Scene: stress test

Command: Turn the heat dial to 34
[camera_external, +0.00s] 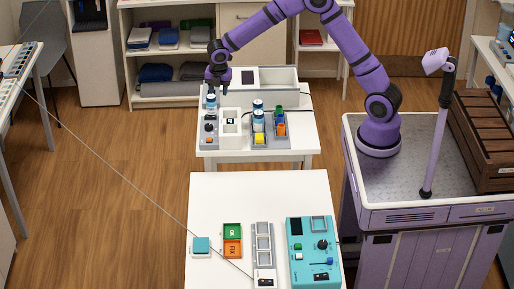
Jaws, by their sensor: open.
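My gripper (217,90) points down over the left side of the far white table. It is open, just above or beside a small blue-and-white bottle (211,102); I cannot tell if they touch. Below it stands a narrow grey panel (209,143) with a dark round knob (209,127). On the near white table a teal control box (298,272) carries another dark round knob (322,244) and a blue slider (329,261). No label or number is readable at this size, so I cannot tell which knob is the heat dial or its setting.
A white block with openings (230,127), blue-capped bottles (258,110) and a tray of coloured blocks (280,130) stand right of my gripper. A white box (285,80) lies behind. The near table holds green and orange bins (232,241) and a grey rack (264,230).

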